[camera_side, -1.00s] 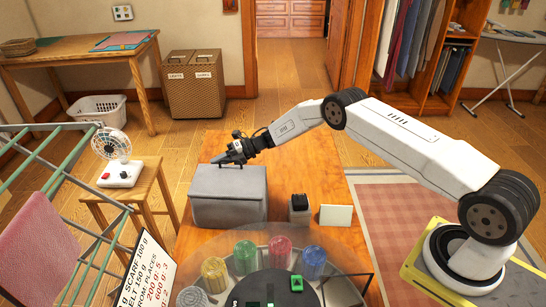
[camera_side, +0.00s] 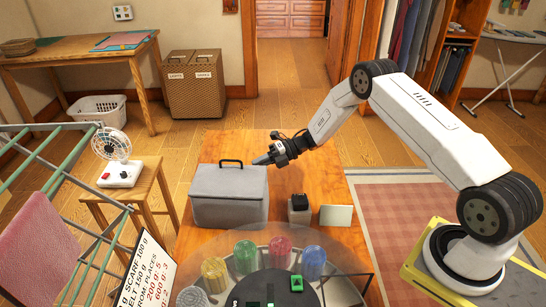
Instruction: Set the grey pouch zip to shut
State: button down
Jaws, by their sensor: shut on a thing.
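The grey pouch (camera_side: 229,203) stands on the wooden table, a box shape with a dark handle (camera_side: 231,161) on its top. My gripper (camera_side: 259,161) is at the right end of the pouch's top edge, to the right of the handle. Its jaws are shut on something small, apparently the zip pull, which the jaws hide. The zip line itself is too small to make out.
A small grey block with a black top (camera_side: 299,207) and a white card (camera_side: 336,216) stand right of the pouch. A clear round cover over coloured jars (camera_side: 246,257) is in front. The table (camera_side: 312,178) behind is clear.

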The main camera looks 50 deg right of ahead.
jog(key=shift+s+d, duration=0.1)
jog(key=c, duration=0.7)
grip_release()
jog(key=shift+v, duration=3.9)
jog(key=w+a+r+m+t+h, duration=0.3)
jog(key=r+m+t+h, duration=0.2)
jog(key=r+m+h, duration=0.85)
jog(key=s+a+f+m+g, duration=0.1)
jog(key=s+a+m+g, duration=0.1)
jog(key=s+m, duration=0.4)
jog(key=s+a+f+m+g, duration=0.1)
jog(key=s+a+m+g, duration=0.2)
jog(key=s+m, duration=0.3)
jog(key=s+a+f+m+g, duration=0.1)
jog(key=s+a+m+g, duration=0.2)
jog(key=s, duration=1.1)
jog(key=shift+s+m+g, duration=0.1)
jog(key=shift+m+g, duration=0.15)
jog(key=shift+m, duration=0.65)
jog(key=shift+s+m+g, duration=0.15)
jog(key=shift+m+g, duration=0.1)
jog(key=shift+m, duration=0.6)
